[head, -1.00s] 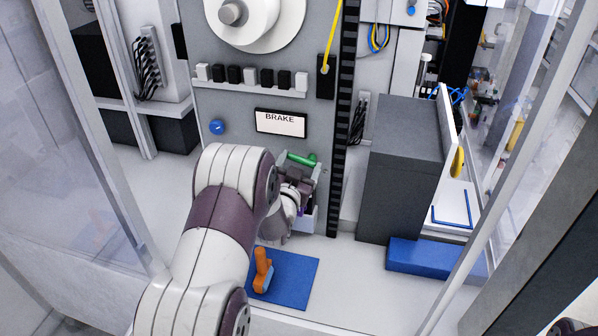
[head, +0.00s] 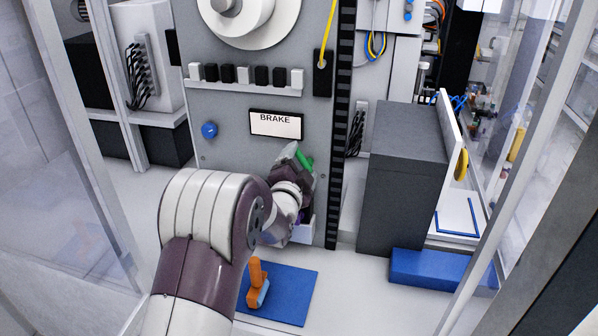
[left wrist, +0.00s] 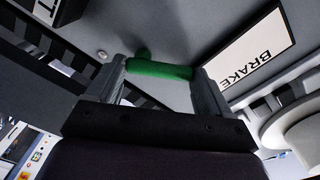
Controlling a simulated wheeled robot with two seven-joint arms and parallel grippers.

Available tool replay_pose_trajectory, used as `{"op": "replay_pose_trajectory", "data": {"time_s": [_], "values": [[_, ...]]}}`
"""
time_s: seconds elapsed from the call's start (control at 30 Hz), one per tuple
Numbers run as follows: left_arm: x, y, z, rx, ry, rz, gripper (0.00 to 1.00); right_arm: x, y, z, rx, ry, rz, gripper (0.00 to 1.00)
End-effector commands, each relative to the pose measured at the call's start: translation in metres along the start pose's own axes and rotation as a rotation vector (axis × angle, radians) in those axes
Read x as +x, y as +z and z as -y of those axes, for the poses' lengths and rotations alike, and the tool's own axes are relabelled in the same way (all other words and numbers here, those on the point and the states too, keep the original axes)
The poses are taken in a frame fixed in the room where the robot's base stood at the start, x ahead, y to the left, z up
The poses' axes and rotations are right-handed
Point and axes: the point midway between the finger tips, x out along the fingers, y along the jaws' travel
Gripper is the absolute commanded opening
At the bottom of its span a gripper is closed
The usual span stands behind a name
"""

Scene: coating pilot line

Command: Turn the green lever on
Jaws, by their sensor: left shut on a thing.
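The green lever (head: 304,160) is on the grey machine panel, below and right of the BRAKE label (head: 276,123). In the head view only part of it shows, tilted, beside my left gripper (head: 297,158). In the left wrist view the green lever (left wrist: 160,70) lies across between the two fingers of my left gripper (left wrist: 162,82), which is shut on it. The BRAKE label also shows in the left wrist view (left wrist: 245,48). My left arm hides part of the panel below the lever. My right gripper is not in view.
A blue mat (head: 292,296) with an orange-handled tool (head: 255,282) lies below the panel. A blue knob (head: 209,130) is left of the label. A dark grey box (head: 403,180) and a blue block (head: 430,269) stand at the right. Clear guard panels flank the space.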

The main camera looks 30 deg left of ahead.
Motion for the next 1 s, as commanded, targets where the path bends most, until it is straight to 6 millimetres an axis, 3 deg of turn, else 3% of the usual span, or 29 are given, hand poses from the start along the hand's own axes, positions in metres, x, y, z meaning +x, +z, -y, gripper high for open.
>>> {"op": "replay_pose_trajectory", "data": {"time_s": [0.63, 0.67, 0.7, 1.0], "values": [[-0.0001, -0.0013, -0.0008, 0.052, 0.002, -0.001, 0.5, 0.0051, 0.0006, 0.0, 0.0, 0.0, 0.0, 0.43], [-0.0001, -0.0014, -0.0008, 0.051, 0.002, -0.001, 0.87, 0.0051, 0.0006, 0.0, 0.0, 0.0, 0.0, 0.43], [-0.0001, -0.0013, -0.0008, 0.051, 0.002, -0.001, 1.0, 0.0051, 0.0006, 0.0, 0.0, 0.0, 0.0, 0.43], [-0.004, -0.001, -0.0008, 0.049, 0.001, 0.0, 1.0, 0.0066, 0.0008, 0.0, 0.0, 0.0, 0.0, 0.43]]}}
